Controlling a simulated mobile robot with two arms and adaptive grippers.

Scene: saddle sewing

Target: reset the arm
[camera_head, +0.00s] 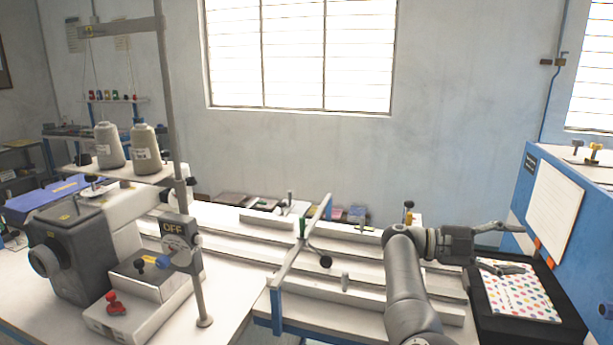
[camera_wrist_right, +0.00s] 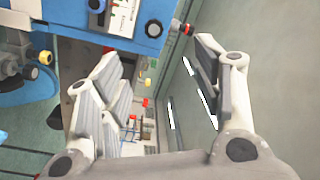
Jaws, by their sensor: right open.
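My right arm rises from the bottom of the head view, and its gripper (camera_head: 508,248) points to the right, above the dotted cloth (camera_head: 517,295) and the black tray (camera_head: 575,325). In the right wrist view the right gripper (camera_wrist_right: 165,85) has its fingers spread wide with nothing between them. My left gripper is not in view.
White rails (camera_head: 345,290) run across the middle table. A blue cabinet (camera_head: 600,230) stands close at the right.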

